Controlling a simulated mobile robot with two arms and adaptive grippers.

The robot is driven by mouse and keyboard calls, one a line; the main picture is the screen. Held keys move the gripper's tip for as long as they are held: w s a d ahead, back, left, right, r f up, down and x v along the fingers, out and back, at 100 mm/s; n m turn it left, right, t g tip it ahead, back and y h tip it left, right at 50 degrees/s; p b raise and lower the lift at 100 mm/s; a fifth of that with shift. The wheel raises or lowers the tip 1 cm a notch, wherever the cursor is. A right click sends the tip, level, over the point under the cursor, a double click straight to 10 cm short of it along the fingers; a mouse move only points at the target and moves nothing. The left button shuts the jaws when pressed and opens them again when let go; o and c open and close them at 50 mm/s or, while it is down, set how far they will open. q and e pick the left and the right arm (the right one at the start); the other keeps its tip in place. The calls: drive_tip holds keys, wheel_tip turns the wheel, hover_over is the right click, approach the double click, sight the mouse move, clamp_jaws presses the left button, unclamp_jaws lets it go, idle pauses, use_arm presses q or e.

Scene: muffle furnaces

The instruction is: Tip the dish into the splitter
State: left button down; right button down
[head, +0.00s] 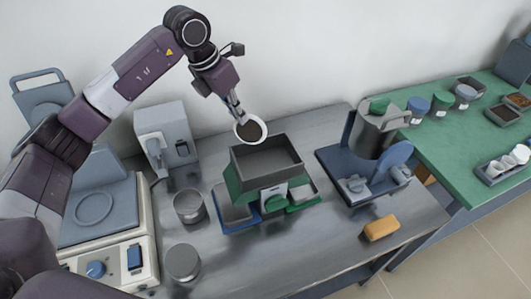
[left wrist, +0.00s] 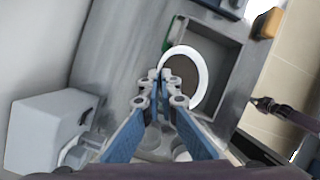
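The dish (head: 258,138) is a round white bowl with dark brown material in it. My left gripper (head: 238,112) is shut on its rim and holds it above the back left edge of the splitter. In the left wrist view the fingertips (left wrist: 166,82) meet at the rim of the dish (left wrist: 201,80). How far the dish is tilted is hard to tell. The splitter (head: 240,182) is a green box with an open grey hopper on top; the hopper looks empty. In the left wrist view a dark purple arm end (left wrist: 268,104), seemingly my right gripper, shows at the right edge; its fingers are unclear.
Two metal cans (head: 188,206) stand left of the splitter, near a balance (head: 105,245) and a grey device (head: 165,140). A blue-based machine (head: 370,150) and a yellow-orange block (head: 381,228) are to the right. A green bench (head: 450,150) holds jars and trays.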

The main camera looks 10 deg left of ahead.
use_arm(q)
drive_tip(key=shift+s+d+r+y, duration=0.15)
drive_tip(key=shift+d+r+y, duration=0.25)
drive_tip(key=shift+r+y, duration=0.15)
drive_tip(key=shift+t+y, duration=0.25)
drive_tip(key=shift+t, duration=0.05)
drive_tip(key=shift+s+d+r, duration=0.1)
drive_tip(key=shift+r, duration=0.1)
drive_tip(key=shift+d+r+m+y, duration=0.2)
drive_tip(key=shift+m+y, duration=0.1)
drive_tip(key=shift+y, duration=0.2)
drive_tip(key=shift+s+t+b, duration=0.1)
drive_tip(key=shift+t+b, duration=0.2)
drive_tip(key=shift+b, duration=0.05)
drive_tip(key=shift+s+d+r+y+b, duration=0.15)
drive_tip(key=shift+d+r+y+b, duration=0.25)
drive_tip(key=shift+y, duration=0.3)
drive_tip(key=shift+t, duration=0.3)
